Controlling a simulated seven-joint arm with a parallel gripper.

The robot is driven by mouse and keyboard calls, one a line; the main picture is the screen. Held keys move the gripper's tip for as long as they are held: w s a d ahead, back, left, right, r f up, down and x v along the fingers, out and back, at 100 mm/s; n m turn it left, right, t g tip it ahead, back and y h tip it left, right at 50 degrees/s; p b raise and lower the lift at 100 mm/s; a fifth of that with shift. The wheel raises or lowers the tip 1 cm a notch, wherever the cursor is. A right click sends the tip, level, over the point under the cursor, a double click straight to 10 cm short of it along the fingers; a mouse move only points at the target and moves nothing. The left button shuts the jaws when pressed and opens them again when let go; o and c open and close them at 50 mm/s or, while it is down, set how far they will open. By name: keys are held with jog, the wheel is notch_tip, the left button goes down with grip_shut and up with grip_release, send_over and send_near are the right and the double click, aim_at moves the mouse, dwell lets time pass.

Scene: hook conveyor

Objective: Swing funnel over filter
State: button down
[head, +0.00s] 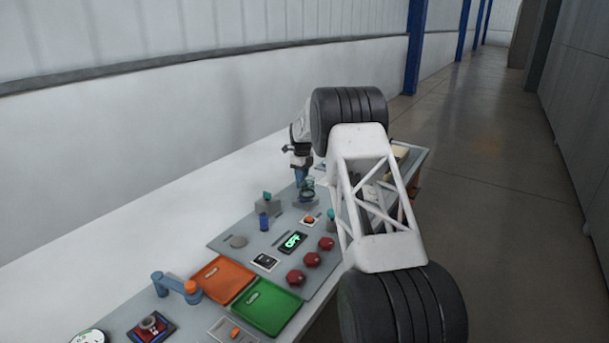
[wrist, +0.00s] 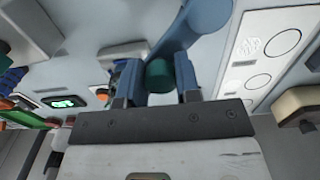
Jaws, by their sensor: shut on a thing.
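My gripper (wrist: 158,88) shows in the wrist view with its two blue fingers on either side of a dark teal knob (wrist: 159,75). It is shut on this knob, which sits by a thick blue arm (wrist: 203,22) that runs up out of the picture. In the head view my gripper (head: 301,178) points down over the far part of the grey panel. I cannot make out for sure which parts are the funnel and the filter; my arm hides much of that area.
The panel carries an orange tray (head: 222,279), a green tray (head: 267,306), several red knobs and a lit display (head: 292,242). A white plate with circles (wrist: 270,50) lies right in the wrist view.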

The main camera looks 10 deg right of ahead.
jog(key=shift+a+r+m, duration=0.15)
jog(key=shift+a+m, duration=0.05)
jog(key=shift+m, duration=0.1)
jog(key=c, duration=0.8)
grip_release()
jog(key=shift+r, duration=3.85)
